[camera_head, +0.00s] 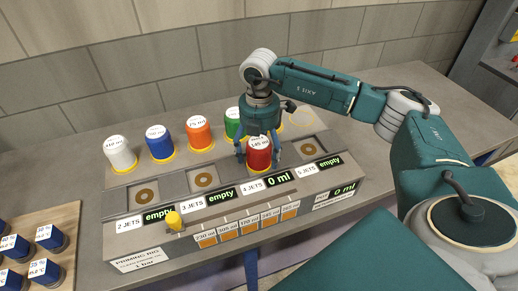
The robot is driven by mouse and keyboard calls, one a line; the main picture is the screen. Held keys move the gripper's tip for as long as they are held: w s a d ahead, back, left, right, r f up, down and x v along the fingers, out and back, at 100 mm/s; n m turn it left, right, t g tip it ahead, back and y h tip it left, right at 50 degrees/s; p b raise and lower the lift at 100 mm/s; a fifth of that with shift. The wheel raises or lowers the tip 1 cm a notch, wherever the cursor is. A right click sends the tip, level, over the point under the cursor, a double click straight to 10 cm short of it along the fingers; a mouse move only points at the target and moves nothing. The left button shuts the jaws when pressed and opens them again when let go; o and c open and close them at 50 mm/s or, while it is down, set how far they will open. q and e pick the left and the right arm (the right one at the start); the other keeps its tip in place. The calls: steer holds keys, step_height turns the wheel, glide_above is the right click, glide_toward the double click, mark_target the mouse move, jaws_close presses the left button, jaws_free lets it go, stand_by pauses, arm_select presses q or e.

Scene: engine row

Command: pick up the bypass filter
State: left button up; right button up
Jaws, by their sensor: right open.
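A red canister (258,158), its label reading about 145 ml, stands upright in the third station of the priming rig (140,240), behind a "0 ml" display. My right gripper (259,149) is above it and points down. Its fingers are open, one on each side of the canister. I cannot tell whether they touch it. The gripper hides part of the back row. No readable label says which canister is the bypass filter. My left gripper is not in view.
White (120,154), blue (159,144), orange (199,133) and green (232,124) canisters stand in yellow rings behind the stations; a ring (300,117) at right is empty. Other stations read "empty". A yellow knob (174,220) is in front.

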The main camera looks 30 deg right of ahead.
steer(key=c, duration=1.5)
steer(key=shift+c, duration=0.8)
steer(key=shift+r, duration=0.1)
